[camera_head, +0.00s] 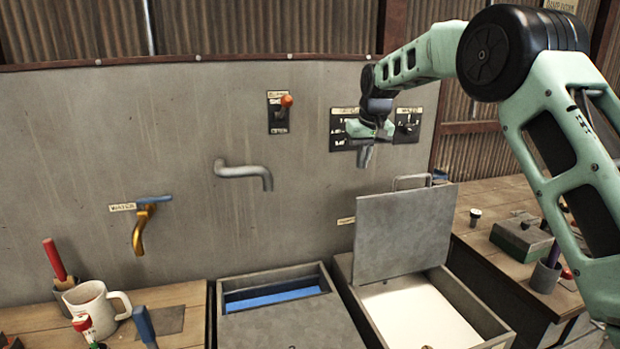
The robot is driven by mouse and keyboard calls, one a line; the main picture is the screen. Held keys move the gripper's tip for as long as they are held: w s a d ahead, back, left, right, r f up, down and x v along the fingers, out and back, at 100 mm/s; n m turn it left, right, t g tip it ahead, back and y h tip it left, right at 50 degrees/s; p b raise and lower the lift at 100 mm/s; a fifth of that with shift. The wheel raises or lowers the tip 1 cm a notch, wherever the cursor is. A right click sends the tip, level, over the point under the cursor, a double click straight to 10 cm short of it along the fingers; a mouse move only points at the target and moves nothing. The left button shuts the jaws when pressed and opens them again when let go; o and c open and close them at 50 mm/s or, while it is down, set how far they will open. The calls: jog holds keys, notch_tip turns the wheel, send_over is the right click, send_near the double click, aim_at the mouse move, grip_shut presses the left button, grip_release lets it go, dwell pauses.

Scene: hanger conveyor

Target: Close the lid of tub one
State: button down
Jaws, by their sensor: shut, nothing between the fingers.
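Two grey tubs sit in the counter, and I cannot read which is tub one. The right tub (488,318) is open, with white contents. Its square grey lid (405,235) stands upright at the back, with a metal handle (411,180) at its top edge. The left tub (222,300) has a grey lid (290,328) over its front part, and blue contents show through the gap behind. My gripper (366,158) is shut and empty, pointing down. In the picture it is above and slightly left of the raised lid, apart from it, in front of the wall dials.
A grey spout (245,171), a yellow tap (143,225), a red-knobbed switch (282,106) and a dial panel (408,125) are on the wall. A white mug (95,308) stands front left. A green box (520,238) sits on the right bench.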

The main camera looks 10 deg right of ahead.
notch_tip(320, 180, down, 9)
jog(key=p, duration=0.6)
dwell(0.3)
jog(key=shift+s+a, duration=0.1)
jog(key=shift+s, duration=0.05)
